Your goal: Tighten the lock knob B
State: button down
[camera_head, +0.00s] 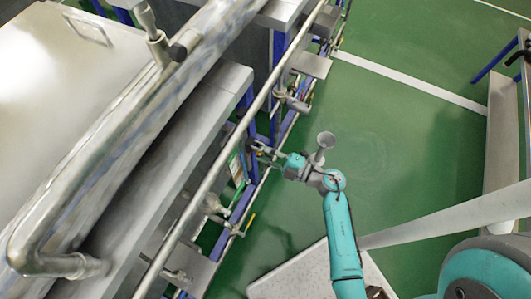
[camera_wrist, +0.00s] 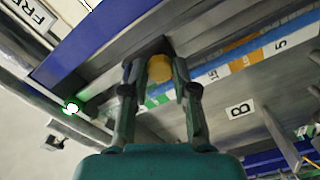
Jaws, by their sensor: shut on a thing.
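In the wrist view, the two dark green fingers of my gripper (camera_wrist: 158,62) reach up to the lock knob B (camera_wrist: 159,69), which shows as a round yellow-orange part between the fingertips. My gripper is shut on it. A dark part sits just behind the fingertips, and the fingers hide the knob's sides. A white label with a black "B" (camera_wrist: 238,109) is on the grey metal to the right. In the head view, my gripper (camera_head: 262,152) reaches left to the blue frame under the machine; the knob is too small to make out there.
A long metal rail (camera_head: 227,133) runs along the machine's side, close to my gripper. Valves and pipe fittings (camera_head: 292,99) line the frame. A coloured numbered scale strip (camera_wrist: 238,64) lies beside the knob. The green floor (camera_head: 400,140) to the right is largely clear.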

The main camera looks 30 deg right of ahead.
jog(key=c, duration=0.9)
grip_release()
jog(key=v, duration=0.8)
dwell(0.3)
